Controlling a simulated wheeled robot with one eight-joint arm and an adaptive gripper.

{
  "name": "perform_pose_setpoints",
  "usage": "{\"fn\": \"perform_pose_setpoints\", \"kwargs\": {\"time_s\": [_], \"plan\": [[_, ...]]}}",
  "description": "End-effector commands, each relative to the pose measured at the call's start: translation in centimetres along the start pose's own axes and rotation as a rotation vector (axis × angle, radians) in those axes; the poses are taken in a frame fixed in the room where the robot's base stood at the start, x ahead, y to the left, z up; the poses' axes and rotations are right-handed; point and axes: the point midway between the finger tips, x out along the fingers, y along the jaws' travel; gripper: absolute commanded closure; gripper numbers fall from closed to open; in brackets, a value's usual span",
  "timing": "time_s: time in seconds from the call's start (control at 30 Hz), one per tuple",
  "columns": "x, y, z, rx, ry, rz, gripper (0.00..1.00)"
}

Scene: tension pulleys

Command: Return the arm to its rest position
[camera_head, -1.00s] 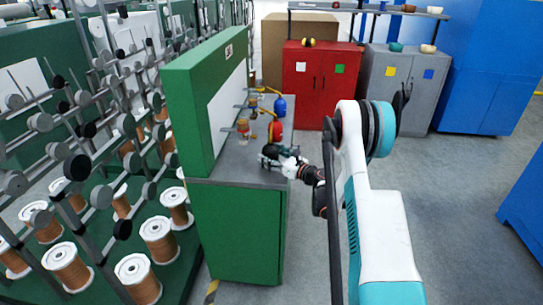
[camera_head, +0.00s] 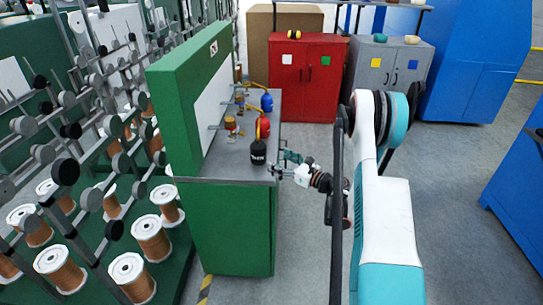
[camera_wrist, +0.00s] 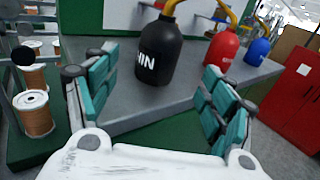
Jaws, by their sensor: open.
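My gripper (camera_head: 283,165) is open and empty at the right edge of the grey bench top (camera_head: 215,166), to the right of a black bottle. Its teal fingers are spread wide in the wrist view (camera_wrist: 158,95). The black bottle (camera_head: 258,152) stands upright on the bench near its front corner. In the wrist view the bottle (camera_wrist: 158,55) shows beyond and between the fingers, apart from them. My white and teal arm reaches from the lower right toward the bench.
Red (camera_head: 264,125) and blue (camera_head: 267,102) bottles stand farther back on the bench. A green panel (camera_head: 180,100) rises on its left. Racks with copper spools (camera_head: 152,240) fill the left. A red cabinet (camera_head: 305,80) stands behind. The grey floor at right (camera_head: 450,200) is open.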

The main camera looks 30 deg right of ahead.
Motion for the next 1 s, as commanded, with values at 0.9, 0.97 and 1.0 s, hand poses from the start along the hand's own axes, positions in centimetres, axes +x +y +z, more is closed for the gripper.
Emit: {"fn": "perform_pose_setpoints", "kwargs": {"time_s": [0.9, 0.97, 1.0], "plan": [[0.5, 2.0, 1.4, -0.106, 0.061, 0.044, 0.24], [1.4, 3.4, 2.3, -0.180, 0.100, 0.074, 0.24], [1.9, 4.3, 3.0, -0.236, 0.129, 0.097, 0.24]]}}
